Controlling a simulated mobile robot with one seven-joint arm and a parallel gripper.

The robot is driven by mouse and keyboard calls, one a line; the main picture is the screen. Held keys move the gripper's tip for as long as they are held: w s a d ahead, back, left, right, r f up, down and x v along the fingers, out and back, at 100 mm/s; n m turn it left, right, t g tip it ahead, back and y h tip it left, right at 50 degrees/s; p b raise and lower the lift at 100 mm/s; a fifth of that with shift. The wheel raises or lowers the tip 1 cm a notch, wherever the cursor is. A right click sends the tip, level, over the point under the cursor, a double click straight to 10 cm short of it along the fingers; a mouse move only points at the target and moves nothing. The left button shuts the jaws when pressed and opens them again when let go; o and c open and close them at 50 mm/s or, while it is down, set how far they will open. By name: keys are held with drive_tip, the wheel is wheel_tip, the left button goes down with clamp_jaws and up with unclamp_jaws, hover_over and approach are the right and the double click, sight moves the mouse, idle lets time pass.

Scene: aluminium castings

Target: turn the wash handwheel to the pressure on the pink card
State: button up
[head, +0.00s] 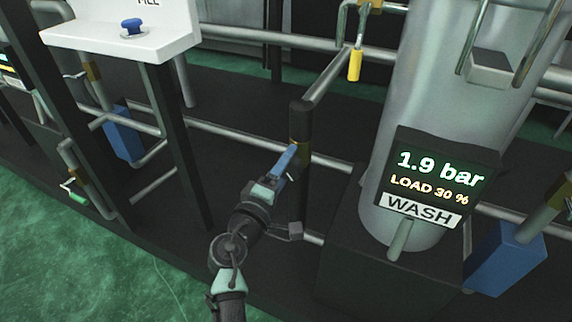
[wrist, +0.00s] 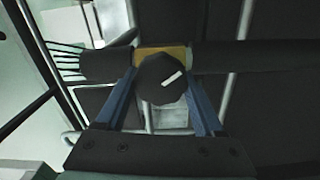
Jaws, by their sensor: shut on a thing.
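My gripper (head: 291,158) reaches to a brass valve body (head: 300,150) on a dark post. In the wrist view its blue fingers (wrist: 163,84) are shut on the round black handwheel (wrist: 155,90), one on each side. A white mark on the wheel's face points up and to the right. The brass body (wrist: 162,52) shows behind the wheel. In the head view the wheel is hidden behind the fingers. The WASH display (head: 435,183) on the grey column reads 1.9 bar and LOAD 30 %. The pink card is not in view.
Grey pipes (head: 230,140) run along the machine behind my gripper. A yellow-handled valve (head: 355,65) hangs above right. A white panel with a blue button (head: 134,28) stands upper left. Blue boxes (head: 508,258) sit low on both sides. Green floor (head: 90,260) is clear at lower left.

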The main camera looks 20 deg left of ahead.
drive_tip(key=shift+f, duration=0.15)
drive_tip(key=o, duration=1.4)
drive_tip(key=shift+s, duration=0.1)
drive_tip(key=s+p, duration=0.1)
drive_tip(key=s, duration=0.5)
drive_tip(key=s+p, duration=0.2)
drive_tip(key=s, duration=0.5)
drive_tip(key=shift+a, duration=0.2)
drive_tip(key=shift+w, duration=0.1)
